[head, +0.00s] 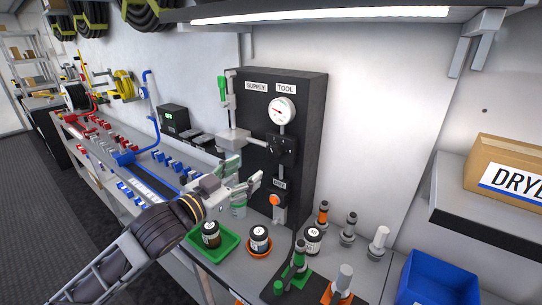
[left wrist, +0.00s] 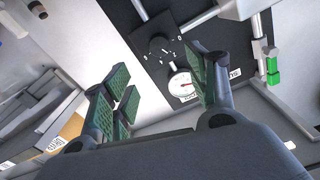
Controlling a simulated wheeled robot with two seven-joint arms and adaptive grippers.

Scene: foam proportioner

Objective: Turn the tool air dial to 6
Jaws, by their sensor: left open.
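The tool air dial is a black knob (head: 282,148) on the dark upright panel (head: 305,118), below the white gauge (head: 283,110) and the TOOL label (head: 286,87). The left wrist view also shows the knob (left wrist: 160,47), with small white marks around it. I cannot read its setting. The gauge (left wrist: 181,84) has a red needle. My left gripper (head: 243,174) is open and empty, in front of the panel, lower and left of the knob in the head view, apart from it. Its green-padded fingers (left wrist: 163,78) spread wide in the left wrist view. My right gripper is out of view.
A grey valve block (head: 234,137) sticks out left of the knob. An orange button (head: 274,200) sits below it. Several fittings stand at right, near a blue bin (head: 440,280).

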